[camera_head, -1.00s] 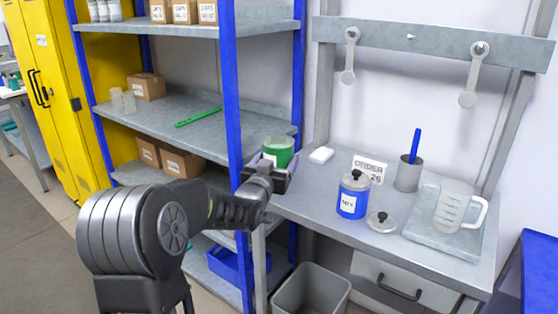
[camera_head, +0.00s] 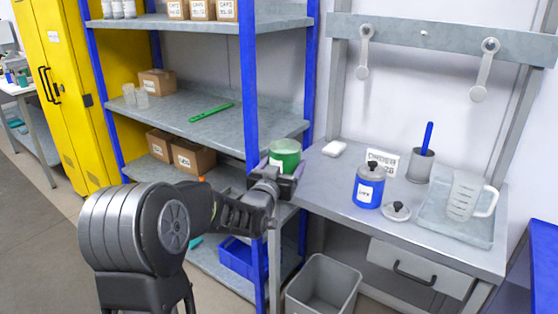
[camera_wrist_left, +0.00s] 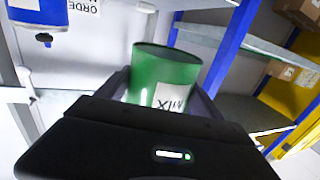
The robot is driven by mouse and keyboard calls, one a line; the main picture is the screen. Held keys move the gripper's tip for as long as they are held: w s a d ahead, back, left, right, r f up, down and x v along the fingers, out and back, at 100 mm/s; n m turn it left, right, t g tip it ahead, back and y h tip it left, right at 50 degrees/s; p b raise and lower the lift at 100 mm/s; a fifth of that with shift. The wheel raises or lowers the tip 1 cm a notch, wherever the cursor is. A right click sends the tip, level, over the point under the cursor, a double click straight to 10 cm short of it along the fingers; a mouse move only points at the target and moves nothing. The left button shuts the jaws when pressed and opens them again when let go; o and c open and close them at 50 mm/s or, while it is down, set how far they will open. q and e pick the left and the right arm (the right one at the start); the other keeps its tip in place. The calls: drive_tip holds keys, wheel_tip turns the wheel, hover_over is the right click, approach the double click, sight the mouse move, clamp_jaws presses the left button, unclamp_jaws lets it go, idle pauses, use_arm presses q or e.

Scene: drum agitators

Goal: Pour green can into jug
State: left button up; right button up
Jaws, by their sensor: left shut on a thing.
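The green can (camera_head: 285,153) is held in my left gripper (camera_head: 277,178), near the blue shelf post and the left end of the workbench. In the left wrist view the green can (camera_wrist_left: 165,75) stands between the fingers, with a white MIX label on its side. Its contents are hidden. The clear jug (camera_head: 465,196) with a handle stands on a grey tray (camera_head: 478,235) at the right end of the bench, well to the right of the can. My right gripper is not in view.
A blue can (camera_head: 369,187) with a lid, a loose lid (camera_head: 397,211), a grey cup (camera_head: 420,164) with a blue stick, an order card (camera_head: 383,161) and a white block (camera_head: 334,148) are on the bench. A grey bin (camera_head: 322,286) stands below in front.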

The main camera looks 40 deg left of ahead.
use_arm(q)
drive_tip(key=d+f+m+h, duration=0.1)
drive_tip(key=d+f+h, duration=0.1)
drive_tip(key=d+f, duration=0.3)
drive_tip(key=s+d+f+m+h, duration=0.1)
drive_tip(key=d+f, duration=0.5)
drive_tip(key=d, duration=0.7)
drive_tip(key=s+d+f+m+h, duration=0.1)
drive_tip(key=d+f+h, duration=0.1)
drive_tip(key=d+f, duration=0.3)
drive_tip(key=d, duration=0.4)
drive_tip(key=shift+s+f+m+t+h, duration=0.15)
drive_tip(key=shift+s+m+t+h, duration=0.15)
drive_tip(key=shift+t, duration=0.1)
